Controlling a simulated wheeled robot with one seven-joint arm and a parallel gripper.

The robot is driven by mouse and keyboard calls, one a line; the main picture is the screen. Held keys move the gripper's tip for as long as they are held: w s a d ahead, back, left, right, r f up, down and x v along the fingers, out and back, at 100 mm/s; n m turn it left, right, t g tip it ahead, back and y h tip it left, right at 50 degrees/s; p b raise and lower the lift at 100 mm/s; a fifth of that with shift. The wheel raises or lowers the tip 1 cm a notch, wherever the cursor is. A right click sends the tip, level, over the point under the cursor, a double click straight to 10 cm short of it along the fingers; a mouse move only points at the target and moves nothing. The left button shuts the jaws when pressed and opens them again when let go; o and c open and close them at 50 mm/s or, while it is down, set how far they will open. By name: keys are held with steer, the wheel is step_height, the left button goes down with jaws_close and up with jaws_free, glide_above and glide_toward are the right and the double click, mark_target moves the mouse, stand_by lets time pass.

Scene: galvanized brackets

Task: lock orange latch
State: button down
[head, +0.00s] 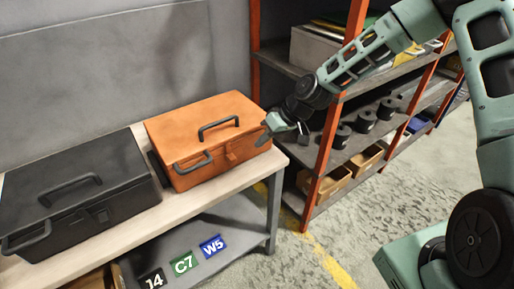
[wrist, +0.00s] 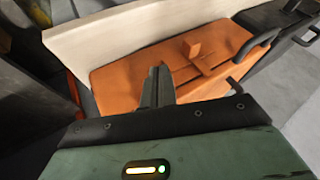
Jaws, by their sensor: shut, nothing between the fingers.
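The orange toolbox (head: 190,125) stands on the bench with its lid down. Its orange latch (head: 231,157) is on the front face, right of the front handle. In the wrist view the latch (wrist: 193,48) shows as a small block standing out from the orange face, near a narrow strip. My gripper (head: 265,137) is at the right end of the toolbox, near its upper front corner. Its fingers (wrist: 158,82) are together and empty, in front of the orange surface and to the left of the latch. I cannot tell whether the fingertips touch the box.
A black toolbox (head: 75,190) stands left of the orange one on the bench (head: 185,202). A shelf rack with orange posts (head: 327,145) stands close on the right, holding dark rolls and cardboard bins. Labels mark the lower shelf. The floor (head: 375,225) in front is open.

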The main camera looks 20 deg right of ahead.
steer(key=v, duration=0.5)
steer(key=shift+d+r, duration=0.2)
steer(key=shift+r, duration=0.1)
steer(key=s+a+r+n+g+h, duration=0.1)
steer(key=s+a+r+h, duration=0.1)
steer(key=s, duration=0.8)
steer(key=s+a+r+h, duration=0.2)
steer(key=s+r, duration=0.3)
steer(key=s, duration=0.6)
steer(key=s+a+r+n+g+h, duration=0.1)
steer(key=s+a+r, duration=0.3)
steer(key=s, duration=0.7)
steer(key=shift+n+g+h, duration=0.3)
steer(key=shift+h, duration=0.4)
steer(key=shift+a+r, duration=0.1)
